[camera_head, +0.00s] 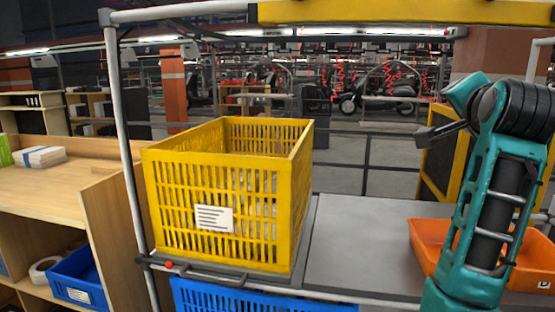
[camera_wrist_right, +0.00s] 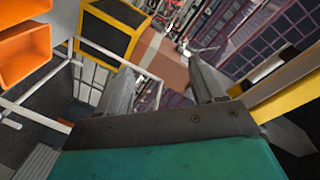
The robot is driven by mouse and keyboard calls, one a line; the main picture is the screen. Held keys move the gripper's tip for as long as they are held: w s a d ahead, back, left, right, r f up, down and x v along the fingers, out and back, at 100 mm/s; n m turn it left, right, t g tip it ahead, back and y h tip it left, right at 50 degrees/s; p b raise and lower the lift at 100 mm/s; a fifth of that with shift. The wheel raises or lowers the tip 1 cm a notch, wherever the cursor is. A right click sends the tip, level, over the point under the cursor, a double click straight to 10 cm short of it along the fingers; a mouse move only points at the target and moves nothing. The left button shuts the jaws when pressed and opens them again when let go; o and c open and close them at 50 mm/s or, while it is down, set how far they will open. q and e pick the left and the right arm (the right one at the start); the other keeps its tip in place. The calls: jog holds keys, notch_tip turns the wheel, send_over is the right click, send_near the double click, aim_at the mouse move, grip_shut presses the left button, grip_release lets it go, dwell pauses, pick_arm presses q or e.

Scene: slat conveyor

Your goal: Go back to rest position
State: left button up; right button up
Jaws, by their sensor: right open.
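My right arm (camera_head: 490,190) rises at the right of the head view, bent at the top, in front of an orange bin. My right gripper (camera_wrist_right: 163,82) shows in the wrist view with its two grey fingers spread apart and nothing between them. The fingers point away from the work surface, towards the hall floor and background. My left gripper is not in view.
A yellow slatted crate (camera_head: 220,200) stands on the grey surface (camera_head: 360,240) at centre left. An orange bin (camera_head: 425,245) is behind my right arm. Blue bins (camera_head: 75,282) sit lower left and below the front edge. A yellow beam (camera_head: 400,12) crosses above.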

jog(key=s+a+f+n+g+y, duration=0.15)
jog(key=f+n, duration=0.25)
jog(key=f, duration=0.8)
jog(key=a+f+n+y, duration=0.1)
jog(key=a+f+n, duration=0.2)
jog(key=f, duration=0.9)
jog(key=s+a+f+n+y, duration=0.15)
jog(key=f+n, duration=0.25)
jog(key=f, duration=0.7)
jog(key=s+a+f+n+g+y, duration=0.1)
jog(key=s+a+f, duration=0.3)
jog(key=s+f, duration=0.6)
jog(key=s+a+f+n+g+y, duration=0.2)
jog(key=s+a+f+n, duration=0.2)
jog(key=s+f, duration=0.7)
jog(key=shift+s+a+n+y, duration=0.2)
jog(key=shift+s+n+y, duration=0.1)
jog(key=shift+s+y, duration=0.1)
jog(key=shift+f+g, duration=0.1)
jog(key=shift+g, duration=0.15)
